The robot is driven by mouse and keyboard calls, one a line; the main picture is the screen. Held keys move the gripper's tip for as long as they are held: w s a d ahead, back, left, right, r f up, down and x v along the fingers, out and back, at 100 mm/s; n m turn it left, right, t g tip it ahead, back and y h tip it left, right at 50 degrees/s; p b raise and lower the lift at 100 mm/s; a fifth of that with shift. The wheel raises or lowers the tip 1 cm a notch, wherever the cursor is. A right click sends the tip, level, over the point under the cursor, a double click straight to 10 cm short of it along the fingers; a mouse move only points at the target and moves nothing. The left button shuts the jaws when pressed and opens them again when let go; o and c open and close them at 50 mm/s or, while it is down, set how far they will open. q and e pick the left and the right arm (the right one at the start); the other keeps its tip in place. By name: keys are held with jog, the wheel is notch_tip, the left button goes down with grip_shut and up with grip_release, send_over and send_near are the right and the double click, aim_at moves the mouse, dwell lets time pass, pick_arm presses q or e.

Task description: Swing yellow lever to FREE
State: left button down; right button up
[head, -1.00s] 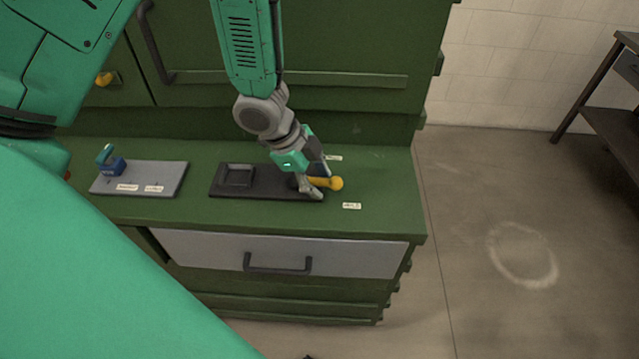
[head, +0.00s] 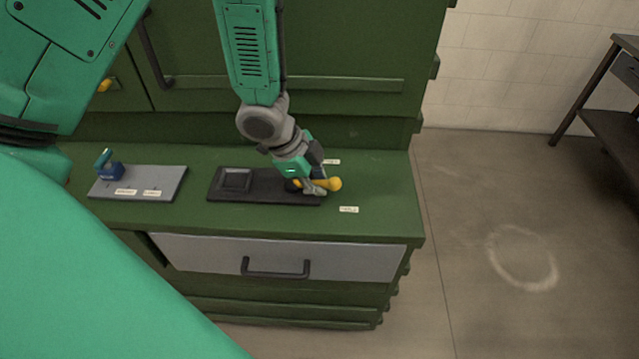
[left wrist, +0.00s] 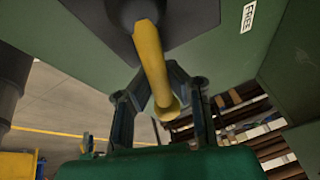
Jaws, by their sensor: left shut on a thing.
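The yellow lever (head: 334,184) sticks out to the right from the right end of a black base plate (head: 262,188) on the green bench top. Its round end shows just past my left gripper (head: 317,187), which is shut on the lever's bar. In the left wrist view the yellow lever (left wrist: 153,65) runs down from its dark mount between the two fingers of my left gripper (left wrist: 160,95). A white label reading FREE (left wrist: 248,16) lies right of the lever there. My right gripper is not in view.
Two small white labels lie on the bench, one behind the lever (head: 331,161) and one in front (head: 348,209); their words are unreadable here. A grey plate (head: 140,182) with a blue-and-teal piece (head: 109,165) lies left. A grey drawer (head: 210,258) is below.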

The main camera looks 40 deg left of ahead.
pick_arm(q)
jog(key=n, duration=0.1)
jog(key=w+n+t+y, duration=0.1)
jog(key=n, duration=0.1)
jog(key=shift+w+a, duration=0.25)
jog(key=shift+a, duration=0.15)
jog(key=n, duration=0.1)
jog(key=w+a+n+y, duration=0.1)
jog(key=n, duration=0.1)
jog(key=shift+p, duration=0.35)
jog(key=n, duration=0.1)
jog(key=w+a+n+y, duration=0.1)
jog(key=n, duration=0.1)
jog(key=shift+a+t+y+p, duration=0.1)
jog(key=shift+t+y+p, duration=0.2)
jog(key=shift+w+a+n+y, duration=0.1)
jog(key=shift+a+n+y, duration=0.2)
jog(key=shift+n, duration=0.4)
jog(key=shift+w+a+n+y, duration=0.1)
jog(key=shift+a+n+y, duration=0.2)
jog(key=shift+n, duration=0.4)
jog(key=c, duration=1.5)
grip_release()
